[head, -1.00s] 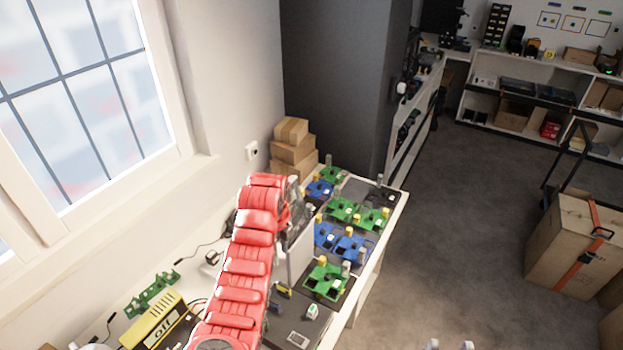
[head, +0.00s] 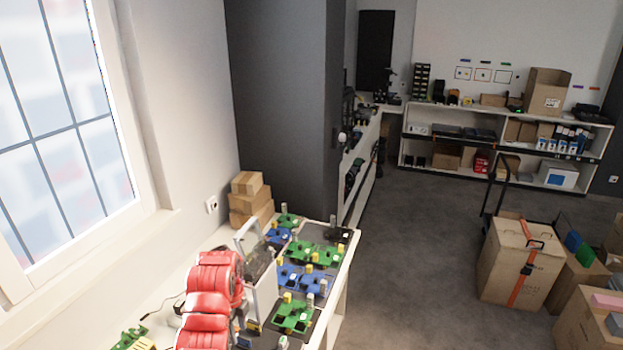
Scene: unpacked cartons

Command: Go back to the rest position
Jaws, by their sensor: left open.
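My left arm, covered in red padding, comes in from the bottom left of the head view. Its grey gripper (head: 260,264) is open over the workbench (head: 335,290), beside the green and blue circuit boards. No object shows between its fingers. A green board (head: 294,316) lies near the gripper, with blue boards (head: 300,279) and more green ones behind it. My right gripper is not in view.
Stacked cartons (head: 250,200) stand at the bench's back, by a dark cabinet (head: 285,110). A strapped carton (head: 518,262) and other boxes stand at the right. Shelves (head: 490,150) line the far wall. The grey floor (head: 410,260) between is clear.

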